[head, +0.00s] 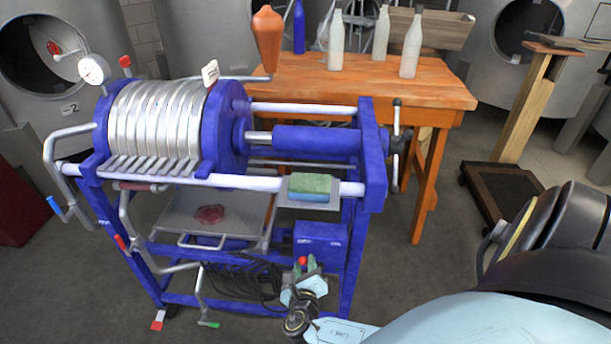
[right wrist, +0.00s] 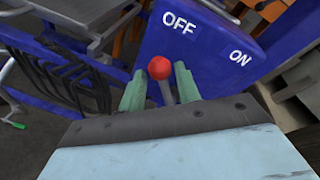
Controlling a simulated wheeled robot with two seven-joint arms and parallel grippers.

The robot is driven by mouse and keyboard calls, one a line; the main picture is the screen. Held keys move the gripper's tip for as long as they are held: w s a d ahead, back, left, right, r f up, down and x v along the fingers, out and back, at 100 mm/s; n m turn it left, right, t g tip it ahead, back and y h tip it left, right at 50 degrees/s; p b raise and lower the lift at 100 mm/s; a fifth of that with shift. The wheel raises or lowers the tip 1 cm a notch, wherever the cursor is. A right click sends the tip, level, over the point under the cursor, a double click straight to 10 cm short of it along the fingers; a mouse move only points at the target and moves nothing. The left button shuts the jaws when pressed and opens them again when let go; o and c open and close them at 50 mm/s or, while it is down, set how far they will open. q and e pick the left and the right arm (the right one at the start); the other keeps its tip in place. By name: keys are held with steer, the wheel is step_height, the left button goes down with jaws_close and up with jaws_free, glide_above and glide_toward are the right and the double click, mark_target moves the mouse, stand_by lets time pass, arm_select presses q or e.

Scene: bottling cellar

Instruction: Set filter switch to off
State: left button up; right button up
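The filter switch is a lever with a red ball knob (head: 302,261) and a grey stem, on a blue switch box (head: 331,236) low on the filter press. In the right wrist view the box face (right wrist: 205,55) reads OFF at left and ON at right. The red knob (right wrist: 160,67) leans toward the OFF side; the stem's foot is hidden. My right gripper (right wrist: 158,82) has its two green fingers on either side of the lever, with a gap visible on the left; it also shows in the head view (head: 303,269). My left gripper is not in view.
The blue filter press frame (head: 375,160) rises above the box, with a green and blue sponge (head: 311,187) on a small ledge. Dark cables (head: 240,278) hang left of the box. A wooden table (head: 430,90) with bottles stands behind.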

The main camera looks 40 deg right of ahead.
steer(key=shift+s, duration=0.1)
